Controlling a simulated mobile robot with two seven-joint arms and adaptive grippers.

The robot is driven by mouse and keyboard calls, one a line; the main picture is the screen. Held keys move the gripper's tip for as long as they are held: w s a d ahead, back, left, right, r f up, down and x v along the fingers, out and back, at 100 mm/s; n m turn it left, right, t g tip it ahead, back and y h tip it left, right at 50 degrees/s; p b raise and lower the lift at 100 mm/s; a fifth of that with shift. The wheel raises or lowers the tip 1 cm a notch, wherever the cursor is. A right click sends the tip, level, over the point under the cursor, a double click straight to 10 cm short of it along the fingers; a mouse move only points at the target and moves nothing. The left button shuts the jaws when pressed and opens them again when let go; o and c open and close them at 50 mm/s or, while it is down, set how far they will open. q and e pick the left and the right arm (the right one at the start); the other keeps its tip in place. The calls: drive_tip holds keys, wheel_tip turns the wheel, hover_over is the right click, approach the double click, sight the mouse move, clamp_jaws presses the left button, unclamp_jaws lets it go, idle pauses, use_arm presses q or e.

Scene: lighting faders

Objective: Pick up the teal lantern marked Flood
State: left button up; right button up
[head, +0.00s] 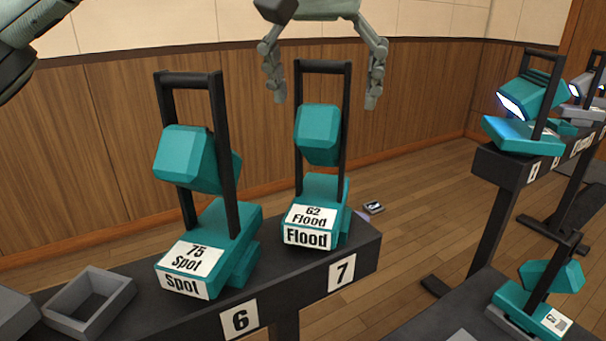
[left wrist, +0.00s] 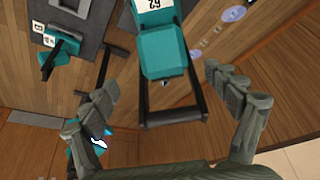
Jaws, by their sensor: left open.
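The teal lantern marked Flood (head: 318,143) stands upright on the dark rail above label 7, with a black handle frame and a white "62 Flood" label. My left gripper (head: 320,100) is open just above and around the top of its handle in the head view, its two fingers hanging to either side. In the left wrist view the Flood lantern (left wrist: 163,50) lies ahead, its handle bar reaching towards the space between the open fingertips (left wrist: 155,95). Nothing is between the fingers that I can see as gripped. My right gripper does not show.
A teal lantern marked Spot (head: 183,158) stands left of it above label 6. An empty grey tray (head: 88,300) sits further left on the dark rail (head: 300,285). Another rail (head: 500,165) at the right holds more teal lanterns. A wood-panelled wall is behind.

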sight(323, 102)
use_arm(q)
drive_tip(key=shift+w+a, duration=0.1)
drive_tip(key=shift+w, duration=0.05)
drive_tip(key=shift+w+f, duration=0.1)
drive_tip(key=shift+f, duration=0.2)
drive_tip(key=shift+x, duration=1.15)
drive_tip(key=x, duration=0.4)
drive_tip(key=shift+a+f+b, duration=0.15)
drive_tip(key=shift+f+b, duration=0.15)
drive_tip(key=shift+f, duration=0.15)
drive_tip(key=c, duration=1.9)
drive_tip(key=shift+r, duration=0.15)
drive_tip(key=shift+c, duration=0.4)
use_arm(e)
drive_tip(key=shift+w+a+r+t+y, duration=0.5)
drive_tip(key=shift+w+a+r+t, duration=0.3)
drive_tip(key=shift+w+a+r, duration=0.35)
